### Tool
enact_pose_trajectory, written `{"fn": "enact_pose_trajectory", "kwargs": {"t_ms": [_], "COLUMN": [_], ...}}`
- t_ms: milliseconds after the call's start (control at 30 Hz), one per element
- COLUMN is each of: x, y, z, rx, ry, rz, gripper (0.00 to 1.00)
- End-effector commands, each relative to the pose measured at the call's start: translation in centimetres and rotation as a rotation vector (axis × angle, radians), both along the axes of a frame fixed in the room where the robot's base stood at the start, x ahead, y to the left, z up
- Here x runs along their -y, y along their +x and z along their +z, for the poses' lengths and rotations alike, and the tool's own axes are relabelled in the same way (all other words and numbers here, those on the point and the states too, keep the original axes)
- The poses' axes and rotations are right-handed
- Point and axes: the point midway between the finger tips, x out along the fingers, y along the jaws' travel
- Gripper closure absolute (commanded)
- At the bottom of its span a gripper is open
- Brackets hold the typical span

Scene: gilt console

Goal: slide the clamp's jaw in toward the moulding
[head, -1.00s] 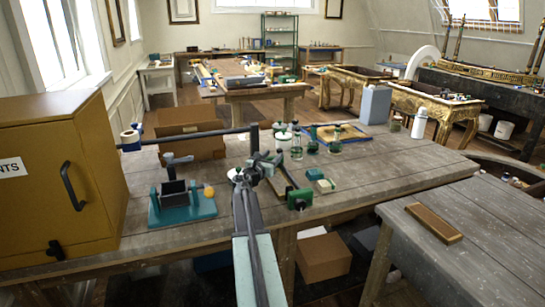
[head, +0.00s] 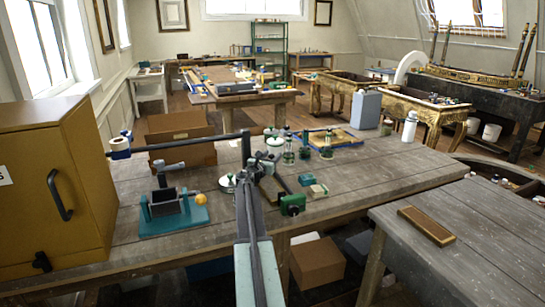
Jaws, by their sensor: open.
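The clamp, as far as I can make it out, lies on the near workbench. Its green block (head: 293,204) stands near the bench's front edge, with a dark bar running back from it. A brown wooden strip (head: 270,189), which looks like the moulding, lies just left of that bar. My gripper (head: 268,159) is open over the bench, behind the green block and near the far end of the strip. My arm hides part of the strip and bar. Gripper and clamp overlap in the picture, so I cannot tell whether they touch.
A teal vise-like fixture (head: 172,213) and an orange ball (head: 200,198) are to the left. A long dark rod (head: 190,143) crosses above a cardboard box (head: 180,137). Jars (head: 289,152) stand behind the clamp. A mustard cabinet (head: 40,190) stands far left.

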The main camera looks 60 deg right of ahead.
Motion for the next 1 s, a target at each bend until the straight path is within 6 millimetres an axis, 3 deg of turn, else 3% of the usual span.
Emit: {"fn": "enact_pose_trajectory", "kwargs": {"t_ms": [67,200,233,1000], "x": [-0.03,-0.02,-0.02,0.07], "y": [-0.01,-0.03,-0.04,-0.19], "z": [0.00,0.00,0.00,0.00], "rx": [0.000,0.000,0.000,0.000], "ry": [0.000,0.000,0.000,0.000], "rz": [0.000,-0.001,-0.001,-0.003], "gripper": [0.59,0.98,1.00,1.00]}}
